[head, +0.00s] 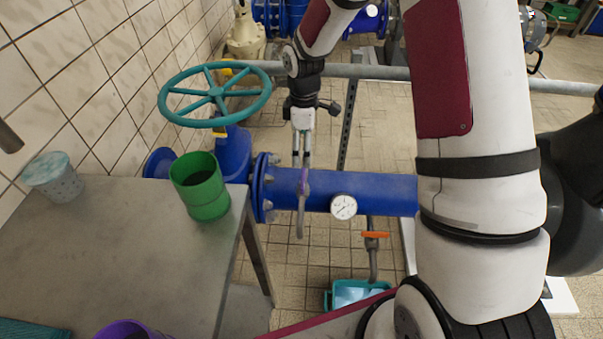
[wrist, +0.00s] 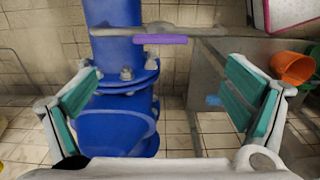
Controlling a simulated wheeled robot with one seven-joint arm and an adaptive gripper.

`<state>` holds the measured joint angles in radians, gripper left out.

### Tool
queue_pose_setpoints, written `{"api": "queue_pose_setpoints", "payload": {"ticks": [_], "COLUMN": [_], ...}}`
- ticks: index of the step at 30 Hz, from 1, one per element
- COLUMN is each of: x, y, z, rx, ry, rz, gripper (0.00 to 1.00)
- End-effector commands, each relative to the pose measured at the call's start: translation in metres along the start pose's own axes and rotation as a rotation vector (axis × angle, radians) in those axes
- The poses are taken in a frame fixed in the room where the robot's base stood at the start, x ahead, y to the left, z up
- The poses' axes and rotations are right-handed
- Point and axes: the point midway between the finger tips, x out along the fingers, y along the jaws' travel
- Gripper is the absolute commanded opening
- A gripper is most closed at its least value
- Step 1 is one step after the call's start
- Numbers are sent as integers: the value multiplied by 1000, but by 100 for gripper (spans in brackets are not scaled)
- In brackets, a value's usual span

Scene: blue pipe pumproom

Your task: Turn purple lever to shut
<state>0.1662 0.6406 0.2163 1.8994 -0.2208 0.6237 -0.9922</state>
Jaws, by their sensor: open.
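The purple lever (wrist: 160,39) shows in the wrist view as a short bar lying crosswise along a thin grey pipe, in front of the blue pipe. In the head view a small part of the lever (head: 304,184) shows beside the blue pipe, just below my fingers. My gripper (wrist: 162,95) is open and empty, with its teal-padded fingers wide apart. The lever appears between them sideways but higher in the picture, apart from both pads. In the head view my gripper (head: 302,160) points down above the lever, partly covering it.
The big blue pipe (head: 385,193) carries a gauge (head: 343,206). A teal handwheel (head: 215,94) stands left, an orange-handled valve (head: 375,234) below right. The grey table (head: 110,235) holds a green cup (head: 200,186). A grey rail (head: 380,72) runs behind.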

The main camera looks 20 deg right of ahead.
Motion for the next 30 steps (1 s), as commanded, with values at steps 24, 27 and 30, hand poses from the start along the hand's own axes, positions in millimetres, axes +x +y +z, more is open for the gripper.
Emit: {"api": "queue_pose_setpoints", "payload": {"ticks": [24, 27, 30], "x": [121, 122, 121], "y": [-1, 0, 0], "z": [0, 0, 0], "rx": [2, 2, 2], "ry": [-1, 0, 0], "rz": [-1, 0, 0], "gripper": [95, 95, 95]}}
